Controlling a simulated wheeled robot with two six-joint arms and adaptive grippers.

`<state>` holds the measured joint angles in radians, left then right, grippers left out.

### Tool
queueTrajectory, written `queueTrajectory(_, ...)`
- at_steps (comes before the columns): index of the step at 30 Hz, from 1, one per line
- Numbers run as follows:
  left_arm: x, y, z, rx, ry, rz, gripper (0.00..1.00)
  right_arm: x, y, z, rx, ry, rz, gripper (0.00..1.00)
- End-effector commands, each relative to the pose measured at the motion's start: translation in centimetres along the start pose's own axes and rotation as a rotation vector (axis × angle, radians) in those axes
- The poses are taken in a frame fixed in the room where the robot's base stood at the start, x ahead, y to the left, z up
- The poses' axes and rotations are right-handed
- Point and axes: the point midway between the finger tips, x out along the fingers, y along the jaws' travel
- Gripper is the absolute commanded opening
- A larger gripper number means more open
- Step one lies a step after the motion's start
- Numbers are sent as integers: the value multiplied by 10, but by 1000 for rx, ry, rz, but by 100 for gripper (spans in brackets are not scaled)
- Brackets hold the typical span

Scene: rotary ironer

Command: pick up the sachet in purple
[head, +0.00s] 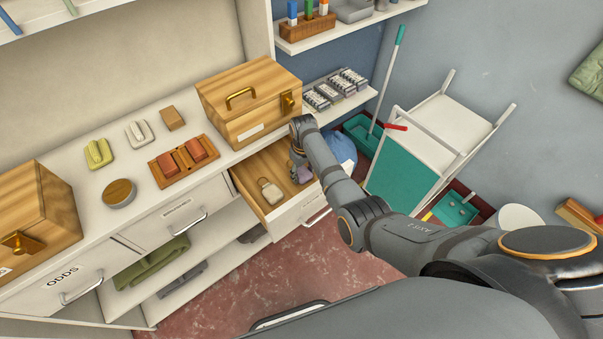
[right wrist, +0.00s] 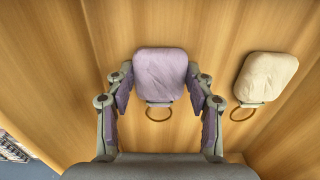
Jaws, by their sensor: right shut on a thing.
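The purple sachet (right wrist: 161,70) shows in the right wrist view between the two fingers of my right gripper (right wrist: 160,85), with a ring at its near end. My right gripper is shut on it, with a finger at each side. In the head view the purple sachet (head: 304,175) shows small at the right side of the open wooden drawer (head: 250,181), partly hidden by my right gripper (head: 299,168). I cannot tell whether it touches the drawer floor. My left gripper is not in view.
A cream sachet (right wrist: 267,76) with a ring lies in the same drawer, right of the purple one in the wrist view. A wooden chest (head: 250,105) stands on the counter behind the drawer.

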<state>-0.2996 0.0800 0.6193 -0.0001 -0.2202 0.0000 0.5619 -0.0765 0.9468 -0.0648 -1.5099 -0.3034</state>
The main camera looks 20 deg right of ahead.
Motion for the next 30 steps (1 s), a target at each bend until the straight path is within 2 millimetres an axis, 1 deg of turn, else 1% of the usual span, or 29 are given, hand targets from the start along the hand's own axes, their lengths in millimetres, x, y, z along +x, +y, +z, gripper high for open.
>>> queueTrajectory(2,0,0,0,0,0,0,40,0,0,0,0,0,0,32)
queueTrajectory(5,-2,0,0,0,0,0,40,-9,0,-1,0,3,1,32)
queueTrajectory(8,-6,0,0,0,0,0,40,-29,0,-1,0,4,1,32)
queueTrajectory(12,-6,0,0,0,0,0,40,-62,0,-1,0,4,1,32)
queueTrajectory(15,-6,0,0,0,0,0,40,-81,0,-1,0,3,0,32)
queueTrajectory(18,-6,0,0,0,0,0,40,-94,0,-1,-1,2,0,32)
queueTrajectory(22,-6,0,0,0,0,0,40,-100,0,0,-1,0,0,32)
queueTrajectory(30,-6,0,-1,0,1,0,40,-100,0,0,0,0,0,32)
